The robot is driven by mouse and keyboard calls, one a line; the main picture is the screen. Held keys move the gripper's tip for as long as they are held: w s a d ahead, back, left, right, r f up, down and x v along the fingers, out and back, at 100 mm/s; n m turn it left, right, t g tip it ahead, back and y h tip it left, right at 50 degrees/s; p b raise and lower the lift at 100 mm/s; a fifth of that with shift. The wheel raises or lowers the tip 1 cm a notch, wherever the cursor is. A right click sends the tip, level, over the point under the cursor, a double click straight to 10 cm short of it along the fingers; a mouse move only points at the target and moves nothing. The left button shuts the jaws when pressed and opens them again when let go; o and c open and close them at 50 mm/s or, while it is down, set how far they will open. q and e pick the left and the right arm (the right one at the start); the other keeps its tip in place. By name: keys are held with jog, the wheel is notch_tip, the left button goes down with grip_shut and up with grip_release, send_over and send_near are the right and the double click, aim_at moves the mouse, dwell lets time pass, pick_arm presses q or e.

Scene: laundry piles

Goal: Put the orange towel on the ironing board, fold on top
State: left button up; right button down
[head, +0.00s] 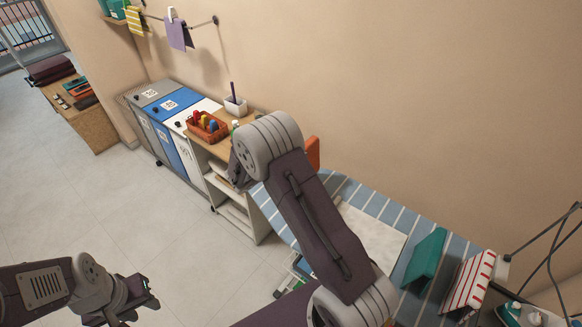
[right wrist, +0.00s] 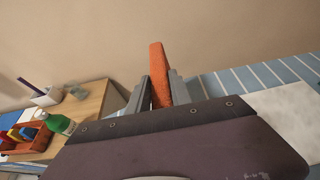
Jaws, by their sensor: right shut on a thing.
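The orange towel (right wrist: 160,75) stands on edge between the fingers of my right gripper (right wrist: 158,92) in the right wrist view. In the head view a small part of the towel (head: 313,153) shows behind my right arm, which hides that gripper's fingers. I cannot tell which edge is its fold. The ironing board (head: 343,187) has a blue cover with white stripes; it also shows in the right wrist view (right wrist: 240,78). The towel appears above the board's far left part, apart from it. My left gripper (head: 135,300) is low at the left over the floor; its finger gap is unclear.
A white cloth (head: 375,235), a teal folded towel (head: 426,258) and a red-striped cloth (head: 470,281) are on the board's right part. Left of the board stands a wooden-topped shelf with an orange basket (head: 207,126) and a green bottle (right wrist: 60,124). Lidded bins (head: 165,105) stand beyond.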

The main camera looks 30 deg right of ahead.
jog(key=a+f, duration=0.1)
jog(key=w+a+f, duration=0.1)
jog(key=a, duration=0.1)
jog(key=shift+w, duration=0.15)
notch_tip(320, 180, down, 4)
jog(key=shift+r+p, duration=0.15)
jog(key=shift+p, duration=0.5)
jog(key=shift+f, duration=0.3)
jog(key=c, duration=1.2)
grip_release()
jog(key=shift+r, duration=0.1)
jog(key=shift+o, duration=0.2)
